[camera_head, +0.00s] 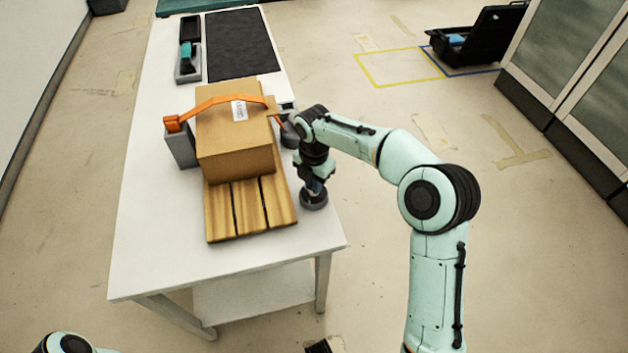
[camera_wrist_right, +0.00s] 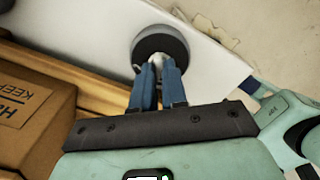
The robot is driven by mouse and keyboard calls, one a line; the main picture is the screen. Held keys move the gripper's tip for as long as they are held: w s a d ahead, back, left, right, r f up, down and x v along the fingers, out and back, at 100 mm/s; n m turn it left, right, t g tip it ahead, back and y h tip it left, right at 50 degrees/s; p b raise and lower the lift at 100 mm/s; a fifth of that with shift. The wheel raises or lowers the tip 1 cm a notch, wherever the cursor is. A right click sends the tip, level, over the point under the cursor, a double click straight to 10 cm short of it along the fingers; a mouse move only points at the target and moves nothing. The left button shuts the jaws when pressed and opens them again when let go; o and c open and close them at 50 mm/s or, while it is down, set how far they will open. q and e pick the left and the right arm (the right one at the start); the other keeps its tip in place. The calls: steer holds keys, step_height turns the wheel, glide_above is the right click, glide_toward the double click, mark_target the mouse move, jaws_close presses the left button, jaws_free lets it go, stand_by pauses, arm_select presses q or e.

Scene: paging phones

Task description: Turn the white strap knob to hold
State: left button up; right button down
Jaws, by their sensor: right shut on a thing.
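The white strap knob (camera_wrist_right: 157,62) shows as a small pale piece between my fingertips in the right wrist view, mostly hidden by them. It stands on a dark round base (camera_wrist_right: 160,42), which also shows in the head view (camera_head: 314,203) at the table's right edge, beside the pallet. My right gripper (camera_head: 315,187) points down over this base. Its blue fingers are shut on the knob in the right wrist view (camera_wrist_right: 160,72). Which setting the knob points to cannot be told. My left gripper is not in view; only part of my left arm shows at the bottom left.
A cardboard box (camera_head: 236,160) sits on a wooden pallet (camera_head: 250,212) with an orange strap (camera_head: 220,99) over it, close left of my right gripper. A grey block (camera_head: 181,148) stands left of the box. The white table's (camera_head: 160,255) front is clear. A dark mat (camera_head: 240,45) lies behind.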

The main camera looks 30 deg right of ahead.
steer(key=m+p, duration=0.1)
steer(key=m, duration=0.2)
steer(key=shift+r+p, duration=0.1)
steer(key=shift+p, duration=0.2)
steer(key=m+p, duration=0.1)
steer(key=m, duration=0.4)
steer(key=m+p, duration=0.1)
steer(key=m, duration=0.3)
steer(key=shift+a, duration=0.1)
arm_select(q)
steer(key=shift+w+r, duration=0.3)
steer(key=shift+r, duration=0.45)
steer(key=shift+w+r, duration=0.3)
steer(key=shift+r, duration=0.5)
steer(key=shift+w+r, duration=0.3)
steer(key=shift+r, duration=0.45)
arm_select(e)
steer(key=shift+m, duration=2.2)
steer(key=c, duration=1.2)
jaws_free()
steer(key=shift+o, duration=0.2)
arm_select(q)
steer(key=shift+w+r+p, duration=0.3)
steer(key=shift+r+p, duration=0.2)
steer(key=shift+p, duration=0.05)
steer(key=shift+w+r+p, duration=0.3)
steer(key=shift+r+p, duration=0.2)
arm_select(e)
step_height(320, 180, up, 13)
